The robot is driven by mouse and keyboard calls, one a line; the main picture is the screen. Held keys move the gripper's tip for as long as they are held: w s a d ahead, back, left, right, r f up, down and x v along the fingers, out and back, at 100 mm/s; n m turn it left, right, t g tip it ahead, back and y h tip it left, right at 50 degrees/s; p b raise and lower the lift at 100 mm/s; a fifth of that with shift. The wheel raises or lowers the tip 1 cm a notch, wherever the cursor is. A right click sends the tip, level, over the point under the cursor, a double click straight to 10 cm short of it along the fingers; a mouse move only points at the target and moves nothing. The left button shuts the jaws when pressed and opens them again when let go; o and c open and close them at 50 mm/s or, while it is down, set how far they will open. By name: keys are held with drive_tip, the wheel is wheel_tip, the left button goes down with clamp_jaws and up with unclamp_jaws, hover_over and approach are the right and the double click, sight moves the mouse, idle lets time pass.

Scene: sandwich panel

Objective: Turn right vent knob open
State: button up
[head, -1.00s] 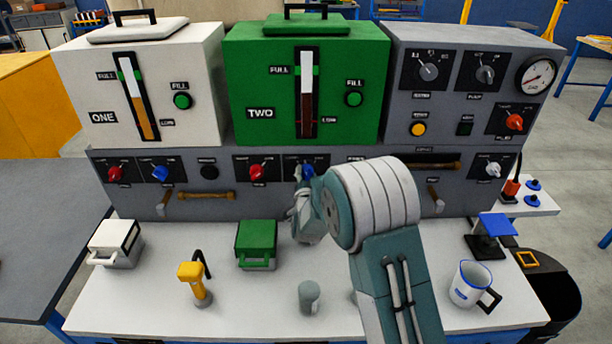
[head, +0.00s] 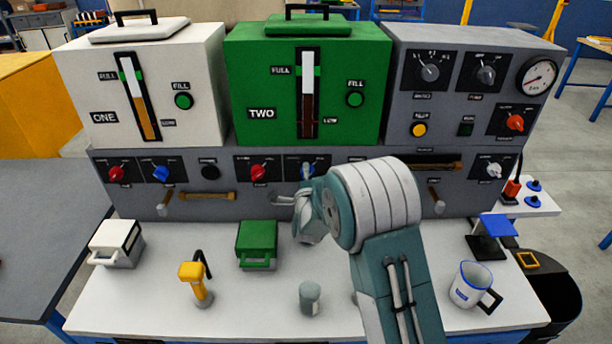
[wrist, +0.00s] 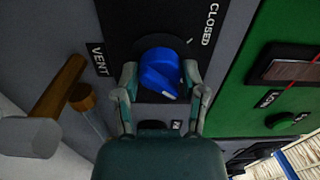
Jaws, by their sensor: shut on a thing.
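The right vent knob is the blue knob (wrist: 160,72) on a black plate, with VENT and CLOSED labels beside it in the wrist view. Its white mark is at its lower edge in that view, away from the CLOSED label. My gripper (wrist: 160,78) is shut on the knob, one finger on each side. In the head view my gripper (head: 296,188) is at the grey panel's middle, and the blue knob (head: 308,168) shows just above it, partly covered.
A wooden-handled lever (wrist: 62,85) sticks out close to my gripper in the wrist view. The green tank (head: 260,70) stands above the knob. A red knob (head: 258,172) is to its left. A small green box (head: 257,240) and a grey cup (head: 309,297) stand on the bench below.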

drive_tip(key=shift+d+f+m, duration=0.2)
drive_tip(key=shift+m, duration=0.4)
drive_tip(key=o, duration=1.2)
drive_tip(key=shift+c, duration=0.2)
drive_tip(key=shift+r, duration=0.1)
drive_tip(key=shift+s+a, duration=0.1)
drive_tip(key=shift+s, duration=0.1)
drive_tip(key=s, duration=1.1)
drive_tip(key=shift+s, duration=0.2)
